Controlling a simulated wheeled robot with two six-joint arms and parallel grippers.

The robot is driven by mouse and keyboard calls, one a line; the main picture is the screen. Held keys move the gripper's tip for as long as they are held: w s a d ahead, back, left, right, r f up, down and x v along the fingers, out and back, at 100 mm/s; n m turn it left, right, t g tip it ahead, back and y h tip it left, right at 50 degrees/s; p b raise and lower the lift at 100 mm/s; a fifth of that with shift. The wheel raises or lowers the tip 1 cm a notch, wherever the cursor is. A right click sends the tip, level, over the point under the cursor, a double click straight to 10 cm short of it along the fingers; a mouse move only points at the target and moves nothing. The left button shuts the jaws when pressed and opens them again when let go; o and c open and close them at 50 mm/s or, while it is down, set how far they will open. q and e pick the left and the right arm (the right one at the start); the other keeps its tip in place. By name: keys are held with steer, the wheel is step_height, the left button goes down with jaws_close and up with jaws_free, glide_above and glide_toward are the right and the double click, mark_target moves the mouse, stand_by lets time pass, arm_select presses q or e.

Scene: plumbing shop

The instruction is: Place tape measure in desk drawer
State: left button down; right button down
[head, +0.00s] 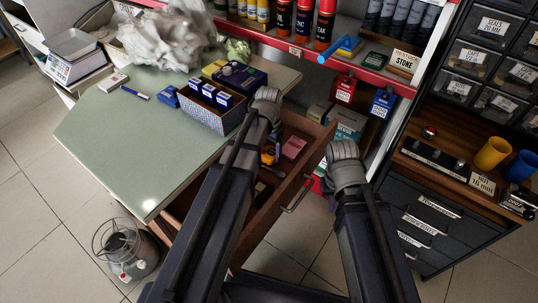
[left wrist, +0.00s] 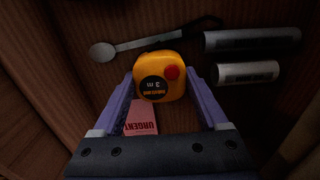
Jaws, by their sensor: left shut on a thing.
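The yellow-orange tape measure (left wrist: 161,77) with a black "3 m" label and a red button sits between the fingertips of my left gripper (left wrist: 158,92), which is shut on it. It also shows in the head view (head: 269,154), inside the open wooden desk drawer (head: 312,172). My left gripper points down into the drawer. I cannot tell whether the tape measure touches the drawer floor. My right wrist (head: 344,163) is just right of the drawer front; its fingers are hidden.
The green desk top (head: 130,150) holds a box of blue packets (head: 213,112) near the drawer. A dark drawer cabinet (head: 440,220) stands at right.

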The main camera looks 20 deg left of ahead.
mark_target(269, 152)
arm_select(q)
steer(key=shift+f, duration=0.1)
steer(key=shift+c, duration=1)
jaws_free()
step_height(269, 152, up, 12)
steer(key=r+p, duration=0.1)
steer(key=p, duration=1.1)
steer(key=shift+y, duration=0.6)
steer(key=s+d, duration=0.3)
steer(key=s, duration=0.2)
steer(key=s+d, duration=0.8)
steer(key=s, duration=0.1)
steer(key=shift+s+d+f, duration=0.1)
steer(key=shift+s+f, duration=0.15)
steer(key=shift+s, duration=0.05)
